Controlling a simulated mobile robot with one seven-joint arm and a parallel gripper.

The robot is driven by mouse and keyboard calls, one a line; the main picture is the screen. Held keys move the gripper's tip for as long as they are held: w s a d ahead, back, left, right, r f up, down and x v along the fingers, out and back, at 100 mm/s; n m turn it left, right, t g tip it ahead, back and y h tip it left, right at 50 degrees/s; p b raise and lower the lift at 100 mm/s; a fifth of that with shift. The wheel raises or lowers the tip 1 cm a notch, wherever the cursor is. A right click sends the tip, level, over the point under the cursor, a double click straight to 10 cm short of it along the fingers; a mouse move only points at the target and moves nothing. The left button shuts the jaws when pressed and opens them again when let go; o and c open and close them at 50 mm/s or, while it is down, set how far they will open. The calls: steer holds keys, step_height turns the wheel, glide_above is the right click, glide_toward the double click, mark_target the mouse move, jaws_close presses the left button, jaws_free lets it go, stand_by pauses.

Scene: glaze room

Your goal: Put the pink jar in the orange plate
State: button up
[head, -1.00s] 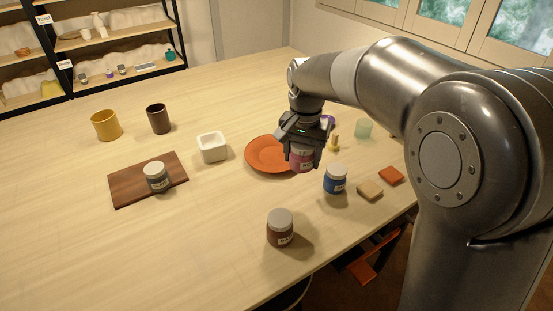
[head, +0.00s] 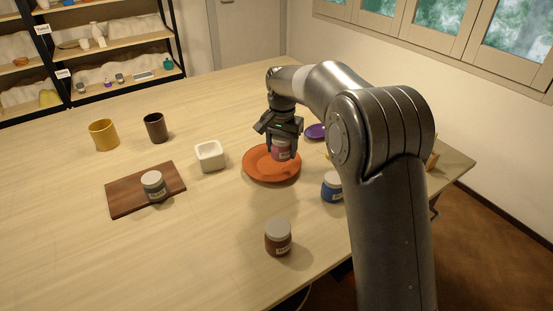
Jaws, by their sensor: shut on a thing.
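The pink jar (head: 281,151) is held upright between the fingers of my gripper (head: 279,145), which is shut on it. The fingers and palm hide its top and part of its sides. The jar is over the right half of the orange plate (head: 258,172), a round dish lying flat on the table. I cannot tell whether the bottom of the jar touches the plate or is a little above it.
A white square bowl (head: 210,157) stands left of the plate. A blue jar (head: 331,188) and a brown jar (head: 278,239) stand nearer. A grey jar (head: 154,187) is on a wooden board (head: 126,197). A purple dish (head: 315,131) is behind.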

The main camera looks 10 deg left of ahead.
mark_target(277, 170)
steer(key=shift+w+a+f, duration=0.1)
steer(key=shift+a+f, duration=0.35)
steer(key=shift+a, duration=0.25)
steer(key=shift+f, duration=2)
steer(key=shift+f, duration=0.1)
steer(key=shift+f, duration=0.4)
steer(key=o, duration=0.9)
steer(key=shift+f, duration=0.1)
steer(key=shift+c, duration=0.2)
